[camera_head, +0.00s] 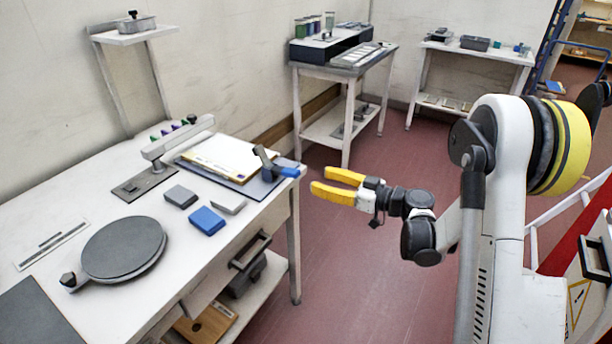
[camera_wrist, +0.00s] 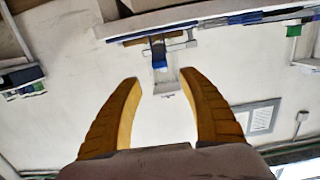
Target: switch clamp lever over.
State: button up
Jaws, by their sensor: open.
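The clamp lever (camera_head: 290,172) has a blue grip at the end of a dark arm and sits at the right edge of the workbench, by a dark plate (camera_head: 231,182) with a pale and yellow sheet (camera_head: 222,157) on it. My gripper (camera_head: 319,180) has yellow fingers, open and empty, to the right of the lever and apart from it, beyond the bench edge. In the wrist view the blue lever (camera_wrist: 158,55) shows ahead, above the gap between the fingers (camera_wrist: 163,82). The lever's pivot is too small to make out clearly.
The white workbench (camera_head: 90,220) holds a round dark plate (camera_head: 124,248), a blue block (camera_head: 207,221), grey blocks (camera_head: 180,196) and a pale arm on a stand (camera_head: 180,138). Red floor (camera_head: 345,270) is clear below my gripper.

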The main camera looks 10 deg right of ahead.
jog(key=shift+v, duration=1.6)
jog(key=shift+a, duration=0.1)
jog(key=s+a+r+m+g+h, duration=0.35)
jog(key=s+r+m+h, duration=0.2)
jog(key=s, duration=0.45)
jog(key=s+d+m+h, duration=0.2)
jog(key=s+d+h, duration=0.1)
jog(key=s, duration=0.6)
jog(key=s+d+m+h, duration=0.3)
jog(key=s+d+h, duration=0.1)
jog(key=s, duration=0.5)
jog(key=shift+s+h, duration=0.3)
jog(key=shift+h, duration=0.15)
jog(key=shift+d, duration=0.15)
